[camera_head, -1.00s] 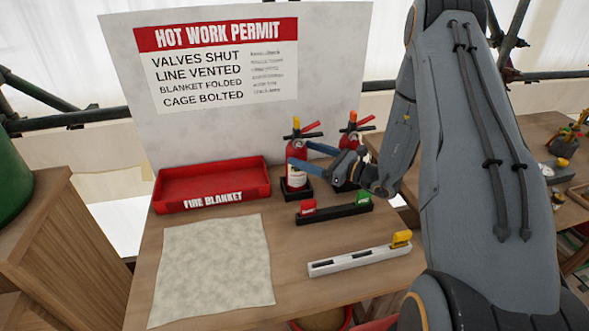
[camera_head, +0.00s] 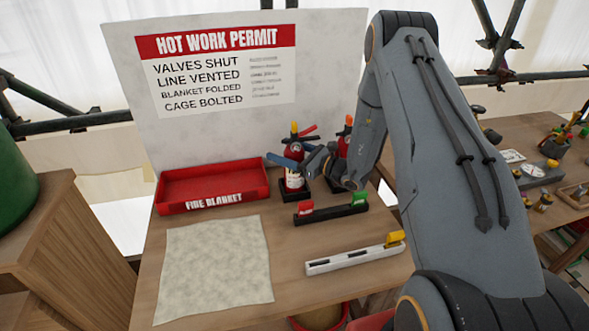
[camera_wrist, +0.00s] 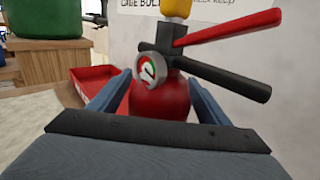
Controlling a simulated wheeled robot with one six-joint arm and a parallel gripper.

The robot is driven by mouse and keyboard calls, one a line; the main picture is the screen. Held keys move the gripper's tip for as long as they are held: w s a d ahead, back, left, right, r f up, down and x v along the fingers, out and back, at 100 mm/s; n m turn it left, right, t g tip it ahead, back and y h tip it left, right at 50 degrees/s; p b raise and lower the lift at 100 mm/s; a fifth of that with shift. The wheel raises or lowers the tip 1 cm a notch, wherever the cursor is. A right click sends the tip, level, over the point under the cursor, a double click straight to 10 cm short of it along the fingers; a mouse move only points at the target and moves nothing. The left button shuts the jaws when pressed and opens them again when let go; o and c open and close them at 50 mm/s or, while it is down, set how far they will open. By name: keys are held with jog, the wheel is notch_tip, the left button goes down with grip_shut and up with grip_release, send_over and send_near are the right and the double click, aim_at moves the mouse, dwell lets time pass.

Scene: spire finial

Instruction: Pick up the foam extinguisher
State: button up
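Two red extinguishers stand at the back of the bench. The left one (camera_head: 294,182) has a pale label, a yellow top, a red lever and a black lever, and sits in a black holder. The right one (camera_head: 342,166) is partly hidden by my arm. I cannot read which is foam. My gripper (camera_head: 296,163) is at the left extinguisher's upper body, with its blue-grey fingers spread on either side. In the wrist view, the red body and its gauge (camera_wrist: 149,70) lie between the open fingers (camera_wrist: 158,92); no firm contact shows.
A red fire blanket tray (camera_head: 212,187) is to the left, with a pale cloth (camera_head: 215,265) in front. A black rail with red and green tabs (camera_head: 332,215) and a white bar with a yellow tab (camera_head: 350,260) lie in front. A permit board (camera_head: 200,120) stands behind.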

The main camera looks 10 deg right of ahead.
grip_shut()
jog(key=shift+r, duration=0.1)
jog(key=shift+w+r, duration=0.1)
